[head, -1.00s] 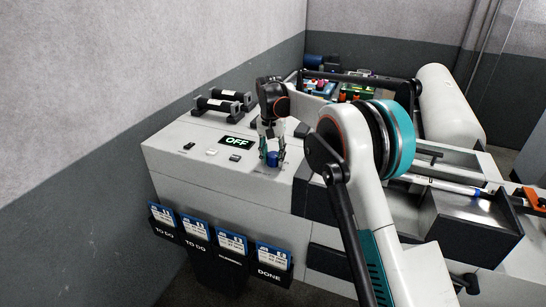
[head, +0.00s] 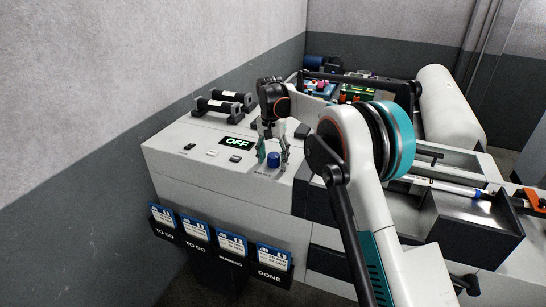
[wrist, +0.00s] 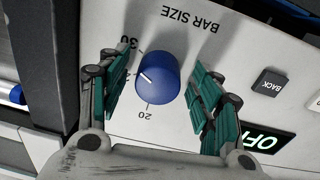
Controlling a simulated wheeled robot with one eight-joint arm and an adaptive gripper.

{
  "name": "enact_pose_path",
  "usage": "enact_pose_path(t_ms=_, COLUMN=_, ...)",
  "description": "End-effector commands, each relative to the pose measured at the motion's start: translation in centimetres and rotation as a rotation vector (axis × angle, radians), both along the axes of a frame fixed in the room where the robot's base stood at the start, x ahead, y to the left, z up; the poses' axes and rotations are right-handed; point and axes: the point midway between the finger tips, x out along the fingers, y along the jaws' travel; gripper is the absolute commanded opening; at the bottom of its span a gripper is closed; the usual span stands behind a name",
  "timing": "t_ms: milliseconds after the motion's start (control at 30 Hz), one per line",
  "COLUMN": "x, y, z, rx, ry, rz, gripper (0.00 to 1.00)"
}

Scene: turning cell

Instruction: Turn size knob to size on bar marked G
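The blue size knob (wrist: 157,76) stands on the pale panel under the printed words BAR SIZE in the wrist view; it also shows in the head view (head: 274,159). Its white line points left, toward a label partly hidden by a finger, between the readable 30 and 20. My gripper (wrist: 160,62) is open, one green-padded finger on each side of the knob with gaps between. In the head view my gripper (head: 272,152) is over the knob. No letter G is readable on any bar.
A lit OFF display (head: 237,142) and small buttons (head: 211,153) sit left of the knob. Two dark-ended bars (head: 223,101) lie on a stand behind. Blue cards (head: 231,243) fill holders along the machine's front.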

Motion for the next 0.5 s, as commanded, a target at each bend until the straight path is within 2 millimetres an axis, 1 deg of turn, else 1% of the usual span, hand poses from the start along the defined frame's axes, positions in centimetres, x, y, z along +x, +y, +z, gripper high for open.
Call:
enact_pose_path(t_ms=167, x=0.0, y=0.0, z=0.1, rx=0.000, ry=0.000, rz=0.000, gripper=0.59)
enact_pose_path(t_ms=267, x=0.0, y=0.0, z=0.8, rx=0.000, ry=0.001, rz=0.000, gripper=0.59)
enact_pose_path(t_ms=367, x=0.0, y=0.1, z=2.2, rx=0.000, ry=0.001, rz=0.000, gripper=0.59)
enact_pose_path(t_ms=500, x=0.1, y=0.2, z=5.0, rx=0.000, ry=0.001, rz=0.000, gripper=0.59)
